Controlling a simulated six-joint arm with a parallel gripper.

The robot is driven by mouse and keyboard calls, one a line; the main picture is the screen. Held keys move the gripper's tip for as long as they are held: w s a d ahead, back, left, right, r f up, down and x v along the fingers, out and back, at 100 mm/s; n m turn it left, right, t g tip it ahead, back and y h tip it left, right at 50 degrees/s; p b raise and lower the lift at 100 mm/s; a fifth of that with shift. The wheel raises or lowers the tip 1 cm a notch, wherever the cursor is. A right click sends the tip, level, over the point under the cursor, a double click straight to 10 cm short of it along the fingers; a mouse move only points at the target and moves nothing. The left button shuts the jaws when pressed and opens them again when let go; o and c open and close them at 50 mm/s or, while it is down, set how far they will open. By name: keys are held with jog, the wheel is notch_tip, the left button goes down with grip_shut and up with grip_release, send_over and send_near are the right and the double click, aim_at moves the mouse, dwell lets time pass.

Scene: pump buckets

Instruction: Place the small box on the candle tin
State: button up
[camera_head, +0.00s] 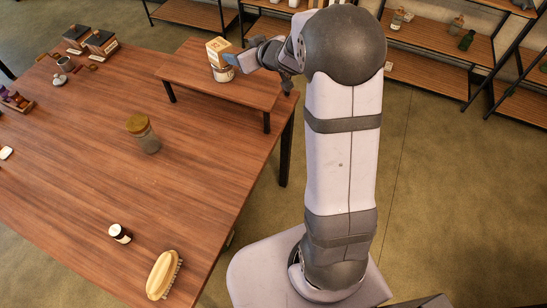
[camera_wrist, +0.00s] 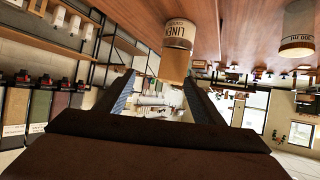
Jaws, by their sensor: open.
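The small box (camera_head: 216,48), cream and orange, is on top of the candle tin (camera_head: 222,74) on the raised shelf. In the head view it looks upright and roughly centred, touching the tin. In the wrist view, which is upside down, the tin (camera_wrist: 179,32) shows its "LINEN" label, with a tan shape (camera_wrist: 174,65) at its upper end that seems to be the box. My gripper (camera_head: 233,59) is just right of the box, overlapping its edge in the head view. In the wrist view its fingers (camera_wrist: 160,78) are apart, with nothing clearly between them.
The raised shelf (camera_head: 255,95) stands on the wooden table (camera_head: 90,180). Dark boxes (camera_head: 101,43) stand at the back left. The table's middle is largely clear.

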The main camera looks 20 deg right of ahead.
jog(key=s+d+f+m+g+h, duration=0.1)
jog(key=s+f+m+g+h, duration=0.15)
jog(key=s, duration=0.65)
jog(key=s+f+m+g+h, duration=0.15)
jog(key=s+f+g, duration=0.25)
jog(key=s, duration=0.4)
jog(key=s+a+f+g, duration=0.2)
jog(key=s+a, duration=0.1)
jog(key=s, duration=0.7)
jog(key=s+a+f+g+y, duration=0.1)
jog(key=s+a+g, duration=0.2)
jog(key=s, duration=0.7)
jog(key=shift+f+n+g, duration=0.35)
jog(key=shift+n, duration=0.05)
